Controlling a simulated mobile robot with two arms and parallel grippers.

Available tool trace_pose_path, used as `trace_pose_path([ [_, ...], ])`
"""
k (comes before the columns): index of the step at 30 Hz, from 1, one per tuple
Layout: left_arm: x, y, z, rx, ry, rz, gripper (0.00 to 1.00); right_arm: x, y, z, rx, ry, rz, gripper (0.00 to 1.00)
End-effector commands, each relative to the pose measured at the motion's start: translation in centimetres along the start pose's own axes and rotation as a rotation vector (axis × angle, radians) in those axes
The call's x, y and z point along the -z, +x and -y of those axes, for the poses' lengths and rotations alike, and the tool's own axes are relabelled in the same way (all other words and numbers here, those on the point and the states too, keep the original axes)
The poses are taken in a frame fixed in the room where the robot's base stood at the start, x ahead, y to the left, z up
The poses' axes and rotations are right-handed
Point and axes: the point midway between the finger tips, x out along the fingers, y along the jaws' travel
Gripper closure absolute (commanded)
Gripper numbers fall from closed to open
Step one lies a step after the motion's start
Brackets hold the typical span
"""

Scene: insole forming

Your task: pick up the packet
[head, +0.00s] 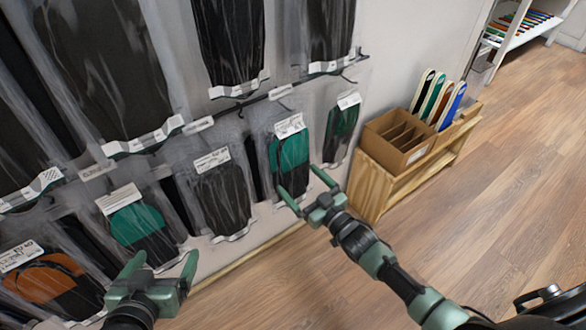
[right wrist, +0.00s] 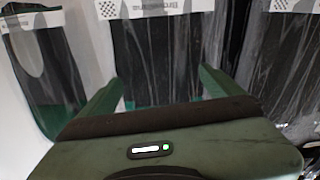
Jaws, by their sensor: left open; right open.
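Several clear packets with insoles hang on the wall rack; the task does not say which one is meant. A green and black packet (head: 289,157) hangs just beyond my right gripper (head: 306,191), which is open with its fingers pointing at the packet's lower part. In the right wrist view, a packet (right wrist: 165,52) hangs between the open fingers (right wrist: 160,88); whether they touch it cannot be told. My left gripper (head: 160,268) is open and empty, low in front of another green and black packet (head: 137,222).
A black packet (head: 222,195) and a narrower green packet (head: 341,131) hang on either side. An orange and black packet (head: 50,285) hangs lower left. A wooden bench (head: 372,188) holds a cardboard box (head: 396,140) and upright insoles. Open floor (head: 500,190) lies to the right.

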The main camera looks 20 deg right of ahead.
Motion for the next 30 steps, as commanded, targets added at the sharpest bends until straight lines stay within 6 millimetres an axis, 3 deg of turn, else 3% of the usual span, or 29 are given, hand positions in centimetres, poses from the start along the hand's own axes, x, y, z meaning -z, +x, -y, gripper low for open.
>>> trace_pose_path([
  [10, 1.01, 0.14, -0.14, -0.003, 0.0, -0.048, 0.11, -0.02, 0.64, 0.03, 0.0, 0.0, 0.001, 0.06],
  [11, 1.0, 0.14, -0.14, -0.003, 0.0, -0.048, 0.11, -0.02, 0.64, 0.03, 0.0, 0.0, 0.001, 0.11],
  [18, 0.97, 0.14, -0.15, -0.003, 0.0, -0.047, 0.11, 0.03, 0.64, 0.02, 0.0, 0.0, 0.0, 0.75],
  [30, 0.55, 0.02, -0.1, -0.002, 0.0, -0.02, 0.11, 0.42, 0.63, -0.04, 0.0, 0.0, 0.0, 0.75],
])
